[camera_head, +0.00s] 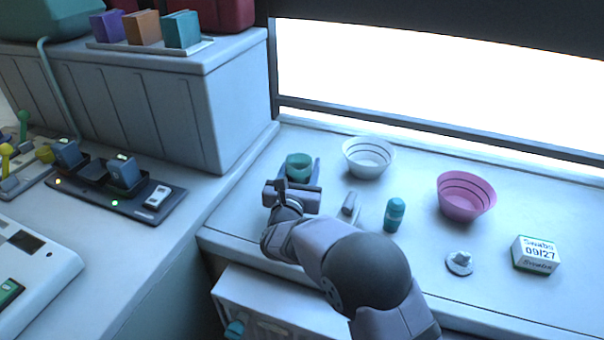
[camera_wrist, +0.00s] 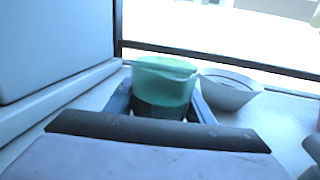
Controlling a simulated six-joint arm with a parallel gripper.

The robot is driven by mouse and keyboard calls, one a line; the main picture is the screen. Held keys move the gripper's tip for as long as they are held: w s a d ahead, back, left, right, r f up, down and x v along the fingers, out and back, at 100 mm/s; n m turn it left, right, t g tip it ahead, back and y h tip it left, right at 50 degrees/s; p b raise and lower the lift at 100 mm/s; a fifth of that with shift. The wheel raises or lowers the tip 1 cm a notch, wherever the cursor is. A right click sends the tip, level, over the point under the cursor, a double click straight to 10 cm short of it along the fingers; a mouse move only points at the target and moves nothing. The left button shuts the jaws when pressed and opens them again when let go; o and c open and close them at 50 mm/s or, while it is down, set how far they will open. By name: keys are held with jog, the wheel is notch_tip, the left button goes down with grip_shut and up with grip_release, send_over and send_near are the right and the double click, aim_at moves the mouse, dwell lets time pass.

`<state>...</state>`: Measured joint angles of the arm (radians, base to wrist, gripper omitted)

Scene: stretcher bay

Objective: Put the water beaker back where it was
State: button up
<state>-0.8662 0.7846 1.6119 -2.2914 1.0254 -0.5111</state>
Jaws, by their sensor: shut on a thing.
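The water beaker is a green-teal cup (camera_head: 299,164) at the left end of the white counter (camera_head: 330,230), next to the tall cabinet. It looks upright. In the wrist view the beaker (camera_wrist: 163,85) is between the two fingers of my gripper (camera_wrist: 160,102), with its rim showing above them and its lower part darker. My gripper (camera_head: 301,171) is shut on the beaker in the head view too. The beaker's base is hidden behind my gripper, so I cannot tell whether it touches the counter.
A white bowl (camera_head: 368,158) stands close to the right of the beaker. The cabinet (camera_head: 235,115) walls the left.

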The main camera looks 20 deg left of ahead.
jog(key=shift+f, duration=1.35)
jog(key=shift+f, duration=0.2)
jog(key=o, duration=1.2)
jog(key=shift+c, duration=0.2)
jog(key=shift+r, duration=0.1)
jog(key=shift+r, duration=0.2)
jog(key=s, duration=0.4)
jog(key=s+d+b, duration=0.1)
jog(key=s, duration=0.3)
jog(key=s+d, duration=0.1)
jog(key=s, duration=0.3)
jog(key=shift+f+b, duration=0.1)
jog(key=shift+b, duration=0.2)
jog(key=shift+w, duration=0.1)
